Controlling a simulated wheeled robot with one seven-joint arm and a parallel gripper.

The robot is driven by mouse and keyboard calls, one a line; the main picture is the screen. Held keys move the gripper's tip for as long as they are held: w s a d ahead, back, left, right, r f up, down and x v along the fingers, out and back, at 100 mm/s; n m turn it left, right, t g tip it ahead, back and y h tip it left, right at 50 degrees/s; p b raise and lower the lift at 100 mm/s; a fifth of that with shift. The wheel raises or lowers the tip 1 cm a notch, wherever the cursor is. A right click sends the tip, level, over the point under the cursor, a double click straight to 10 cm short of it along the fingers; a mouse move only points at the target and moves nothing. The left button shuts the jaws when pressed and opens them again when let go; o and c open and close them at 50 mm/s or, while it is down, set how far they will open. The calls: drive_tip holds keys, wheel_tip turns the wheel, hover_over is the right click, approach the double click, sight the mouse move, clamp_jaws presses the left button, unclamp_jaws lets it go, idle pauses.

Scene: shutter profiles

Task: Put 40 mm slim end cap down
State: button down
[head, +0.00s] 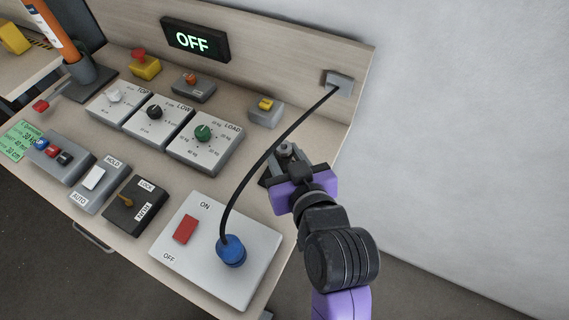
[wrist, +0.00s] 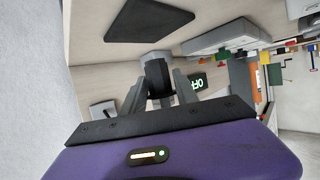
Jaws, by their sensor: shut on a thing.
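My gripper (head: 288,158) is shut on a small dark grey piece, the end cap (wrist: 157,74), at the right side of the bench. In the wrist view the cap sits between the two grey fingers, with a lighter grey part at its far end. In the head view the cap is small and mostly hidden by the gripper, so its exact shape cannot be told. A dark flat pad (wrist: 148,19) lies on the bench, apart from the cap in the wrist view. In the head view the gripper hides most of this pad.
A black cable runs from a wall socket (head: 340,82) to a blue plug (head: 231,251) on the switch panel (head: 262,262), passing close left of my gripper. Dial boxes (head: 205,148) stand further left. A display reading OFF (head: 195,39) is at the back.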

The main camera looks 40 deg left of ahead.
sight(285, 166)
drive_tip(key=shift+f, duration=1.8)
drive_tip(key=shift+f, duration=0.2)
drive_tip(key=c, duration=0.9)
unclamp_jaws()
drive_tip(key=shift+c, duration=0.2)
drive_tip(key=shift+r, duration=0.25)
drive_tip(key=v, duration=1.2)
drive_tip(key=shift+b, duration=0.3)
